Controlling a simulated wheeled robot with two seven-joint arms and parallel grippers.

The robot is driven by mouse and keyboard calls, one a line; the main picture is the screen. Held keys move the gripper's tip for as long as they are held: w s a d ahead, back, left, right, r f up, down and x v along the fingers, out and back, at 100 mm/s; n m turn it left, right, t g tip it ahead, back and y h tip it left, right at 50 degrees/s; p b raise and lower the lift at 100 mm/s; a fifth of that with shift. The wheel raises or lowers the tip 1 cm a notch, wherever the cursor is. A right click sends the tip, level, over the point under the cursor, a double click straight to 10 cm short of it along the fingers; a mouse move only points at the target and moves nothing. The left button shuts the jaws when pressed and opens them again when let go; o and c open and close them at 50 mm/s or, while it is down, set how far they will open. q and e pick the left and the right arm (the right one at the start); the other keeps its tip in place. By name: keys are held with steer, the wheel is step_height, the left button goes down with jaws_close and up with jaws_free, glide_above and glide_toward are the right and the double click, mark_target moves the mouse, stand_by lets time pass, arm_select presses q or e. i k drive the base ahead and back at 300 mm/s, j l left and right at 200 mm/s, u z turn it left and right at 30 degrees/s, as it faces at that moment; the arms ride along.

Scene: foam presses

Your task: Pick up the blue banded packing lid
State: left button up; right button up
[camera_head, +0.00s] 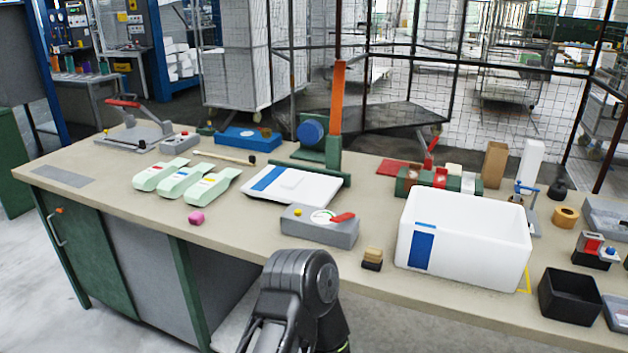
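The packing lid (312,187) is a flat white slab with a blue band across its left part and a low raised block on top. It lies flat on the bench, left of centre in the head view. A white box (478,246) with a matching blue band on its front stands to the right with its top open. A dark part of one of my arms rises at the bottom centre, in front of the bench and apart from the lid. No gripper fingers can be made out in this view.
A grey device (318,228) with a dial and red lever stands just in front of the lid. Several pale green pieces (184,181) lie left of it. A green press (318,152) with an orange upright stands behind. A black bin (570,297) sits at the right.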

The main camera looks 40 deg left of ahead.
mark_target(277, 183)
steer(key=k+j, duration=0.1)
steer(key=j, duration=0.35)
steer(key=j+z, duration=0.1)
steer(key=j, duration=0.35)
steer(key=k+j, duration=0.15)
steer(key=j, duration=0.25)
steer(key=k+j+z, duration=0.15)
steer(key=j, duration=0.3)
steer(key=k+j, duration=0.1)
steer(key=j, duration=0.3)
steer(key=k+j+z, duration=0.1)
steer(key=j, duration=0.3)
steer(key=k+j, duration=0.15)
steer(key=j, duration=0.3)
steer(key=z, duration=0.05)
